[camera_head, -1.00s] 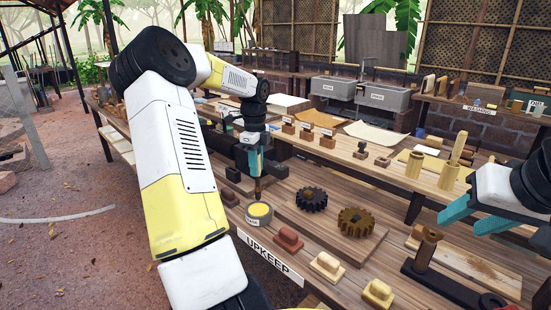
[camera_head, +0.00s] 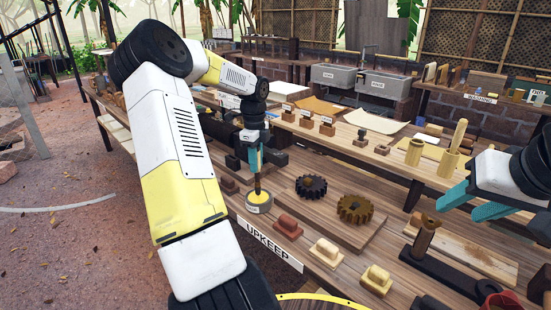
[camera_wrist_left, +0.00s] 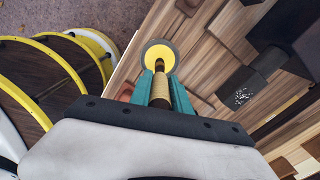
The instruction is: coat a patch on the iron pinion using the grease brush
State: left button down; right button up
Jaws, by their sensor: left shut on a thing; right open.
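My left gripper (camera_head: 257,160) is shut on the grease brush (camera_head: 257,183), which it holds upright with the bristle end down. The brush's tan handle also shows between the teal fingers in the left wrist view (camera_wrist_left: 160,92). The brush end is at the round grease tin (camera_head: 259,208), whose yellow top shows in the left wrist view (camera_wrist_left: 160,55); exact contact is hard to tell. A dark grey toothed gear (camera_head: 311,187), which looks like the iron pinion, lies flat on a wooden board. A brown gear (camera_head: 354,209) lies beside it. My right gripper (camera_head: 464,205) is open and empty.
Red and pale blocks (camera_head: 327,250) line the front edge by the UPKEEP sign (camera_head: 269,244). A dark stand with a wooden post (camera_head: 424,238) stands below my right gripper. Several wooden pieces and sheets stand on the bench behind.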

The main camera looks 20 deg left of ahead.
pick_arm(q)
jog(key=shift+f, duration=0.6)
dwell(1.4)
jog(key=shift+r, duration=0.1)
jog(key=shift+r, duration=3.45)
